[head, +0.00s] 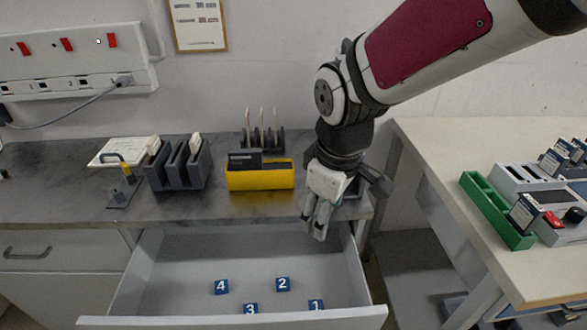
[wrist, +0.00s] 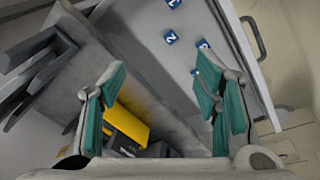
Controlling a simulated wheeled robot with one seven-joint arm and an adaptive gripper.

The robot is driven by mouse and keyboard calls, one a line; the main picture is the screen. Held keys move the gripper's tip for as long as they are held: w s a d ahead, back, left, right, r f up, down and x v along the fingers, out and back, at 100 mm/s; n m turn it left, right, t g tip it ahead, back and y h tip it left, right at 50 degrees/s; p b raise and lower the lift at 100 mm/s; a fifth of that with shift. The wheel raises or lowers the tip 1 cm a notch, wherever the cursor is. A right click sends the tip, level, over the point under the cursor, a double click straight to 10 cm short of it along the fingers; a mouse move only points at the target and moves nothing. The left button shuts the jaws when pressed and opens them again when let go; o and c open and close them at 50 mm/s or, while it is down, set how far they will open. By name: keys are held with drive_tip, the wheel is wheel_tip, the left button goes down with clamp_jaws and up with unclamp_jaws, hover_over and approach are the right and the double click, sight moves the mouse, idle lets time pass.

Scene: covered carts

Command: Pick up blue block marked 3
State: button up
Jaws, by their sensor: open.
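The blue block marked 3 (head: 251,309) lies in the open drawer, close to its front panel, number up. Blue blocks marked 4 (head: 221,287), 2 (head: 283,284) and 1 (head: 316,305) lie around it, all apart. My gripper (head: 318,222) is open and empty, pointing down above the right rear of the drawer near the counter edge, behind and to the right of block 3. In the wrist view, my gripper's green-padded fingers (wrist: 158,98) are spread wide.
The drawer (head: 345,245) has high side walls and a front panel. On the counter stand a yellow bin (head: 260,179), grey holders (head: 187,166) and a rack (head: 262,138). A table at right carries a green tray (head: 497,212). The drawer floor behind the blocks is clear.

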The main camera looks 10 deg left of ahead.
drive_tip(key=a+f+n+g+b, duration=0.1)
drive_tip(key=a+f+n+b, duration=0.3)
drive_tip(key=a+f, duration=0.85)
drive_tip(key=n+g+b, duration=0.1)
drive_tip(key=n+b, duration=0.1)
drive_tip(key=n, duration=0.3)
hover_over(250, 310)
drive_tip(key=shift+h, duration=0.4)
wheel_tip(250, 310, down, 20)
drive_tip(key=shift+s+r, duration=0.15)
drive_tip(key=shift+r, duration=0.1)
drive_tip(key=shift+w+f, duration=0.2)
drive_tip(key=shift+f, duration=2.95)
drive_tip(key=c, duration=1.2)
